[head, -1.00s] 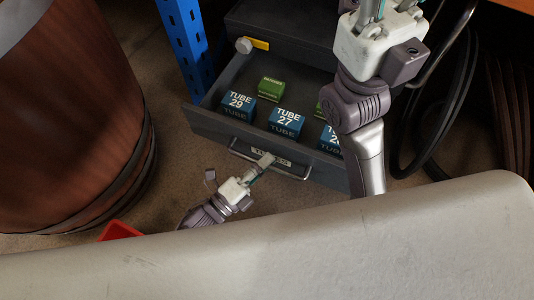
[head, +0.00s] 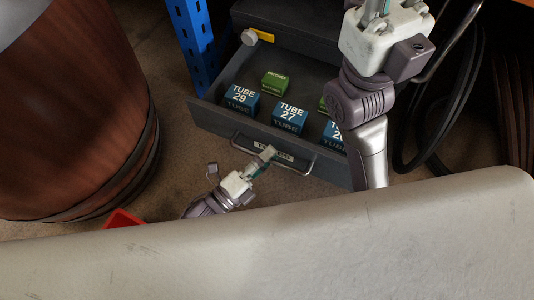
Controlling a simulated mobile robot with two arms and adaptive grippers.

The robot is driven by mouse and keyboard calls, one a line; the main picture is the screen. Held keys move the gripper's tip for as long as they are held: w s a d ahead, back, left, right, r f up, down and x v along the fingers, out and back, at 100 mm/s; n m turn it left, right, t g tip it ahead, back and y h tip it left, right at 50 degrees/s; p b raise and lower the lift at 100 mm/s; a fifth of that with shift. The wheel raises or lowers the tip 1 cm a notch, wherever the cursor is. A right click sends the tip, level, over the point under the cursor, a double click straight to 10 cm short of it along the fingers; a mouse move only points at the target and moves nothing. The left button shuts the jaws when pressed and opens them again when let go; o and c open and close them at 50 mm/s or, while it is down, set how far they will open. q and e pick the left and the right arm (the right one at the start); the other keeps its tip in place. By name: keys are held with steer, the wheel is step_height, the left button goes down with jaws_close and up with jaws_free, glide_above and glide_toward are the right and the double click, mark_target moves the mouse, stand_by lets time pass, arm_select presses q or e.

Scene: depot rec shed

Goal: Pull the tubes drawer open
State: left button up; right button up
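The tubes drawer (head: 215,116) is a dark grey drawer, standing well out from its cabinet. It holds blue boxes marked TUBE (head: 289,117) and smaller green boxes (head: 274,83). A bar handle (head: 301,169) runs across its front, over a TUBES label. My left gripper (head: 267,154) reaches up from below, and its fingertips meet the middle of the handle, partly covering the label. The fingers look closed together on the bar. My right gripper (head: 386,8) is above the drawer's right side. Its fingertips are cut off by the top edge, and its arm hides part of the drawer.
A large brown barrel (head: 75,110) stands at the left. A blue perforated post (head: 193,40) is beside the cabinet (head: 290,22). Black cable loops (head: 462,100) hang at the right. A red object (head: 122,218) shows low at the left. Bare floor lies before the drawer.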

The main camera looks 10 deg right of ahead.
arm_select(q)
steer(key=o, duration=0.6)
steer(key=r, duration=0.9)
steer(key=shift+w+d+r, duration=0.1)
steer(key=shift+w+r, duration=0.15)
steer(key=shift+o, duration=0.2)
steer(key=shift+r, duration=0.6)
steer(key=shift+y, duration=0.5)
steer(key=f, duration=0.5)
steer(key=shift+s+f, duration=0.1)
steer(key=shift+s, duration=0.2)
steer(key=shift+c, duration=0.4)
steer(key=shift+f+v, duration=0.15)
steer(key=shift+v, duration=0.8)
steer(key=shift+f+v, duration=0.15)
steer(key=shift+v, duration=0.8)
steer(key=c, duration=0.4)
steer(key=shift+s+a+f+n, duration=0.15)
steer(key=shift+s+a, duration=0.15)
steer(key=shift+a, duration=0.2)
steer(key=shift+s+a+f+n, duration=0.15)
steer(key=shift+s+a, duration=0.15)
steer(key=shift+a, duration=0.2)
steer(key=shift+c, duration=0.8)
steer(key=f+v, duration=0.1)
steer(key=v, duration=0.9)
